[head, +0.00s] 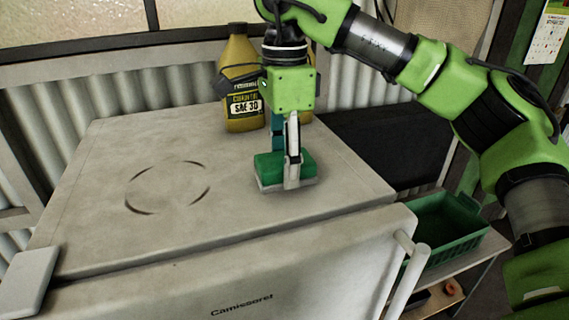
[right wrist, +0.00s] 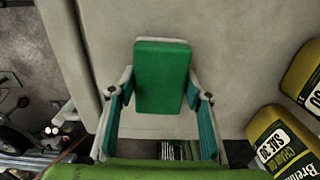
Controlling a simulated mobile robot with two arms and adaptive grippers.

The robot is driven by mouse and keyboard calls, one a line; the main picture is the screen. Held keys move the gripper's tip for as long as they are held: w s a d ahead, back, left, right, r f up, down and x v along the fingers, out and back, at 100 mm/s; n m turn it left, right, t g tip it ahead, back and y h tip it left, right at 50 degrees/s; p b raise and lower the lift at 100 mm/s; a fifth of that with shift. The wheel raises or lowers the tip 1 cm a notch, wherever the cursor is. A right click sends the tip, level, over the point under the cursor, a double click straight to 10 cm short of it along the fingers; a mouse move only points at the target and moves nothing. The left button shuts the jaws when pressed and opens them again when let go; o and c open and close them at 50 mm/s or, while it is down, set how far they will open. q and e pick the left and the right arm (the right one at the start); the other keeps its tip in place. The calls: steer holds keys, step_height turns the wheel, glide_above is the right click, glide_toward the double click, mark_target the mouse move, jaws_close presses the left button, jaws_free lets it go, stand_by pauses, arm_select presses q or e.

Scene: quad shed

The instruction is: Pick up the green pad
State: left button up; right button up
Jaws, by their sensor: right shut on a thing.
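The green pad (head: 272,167) is a small block with a pale underside, at the right part of the white appliance top (head: 110,160). My right gripper (head: 292,172) comes down over it from above, with its fingers at the pad's sides, and is shut on it. In the right wrist view the green pad (right wrist: 161,78) lies between the two fingertips of the right gripper (right wrist: 160,95). I cannot tell whether the pad touches the top or is slightly above it. My left gripper is not in view.
Yellow oil bottles (head: 240,80) stand just behind the right gripper; they also show in the right wrist view (right wrist: 280,145). A green basket (head: 440,235) sits lower, right of the appliance. A pale block (head: 30,280) is at the front left. The left of the top is clear.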

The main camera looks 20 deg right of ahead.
steer(key=shift+r, duration=0.5)
steer(key=r, duration=0.3)
steer(key=shift+s, duration=0.25)
steer(key=s+d+r, duration=0.2)
steer(key=s+r, duration=0.7)
steer(key=s, duration=0.4)
steer(key=shift+s+b, duration=0.2)
steer(key=shift+b, duration=0.2)
steer(key=shift+o, duration=0.8)
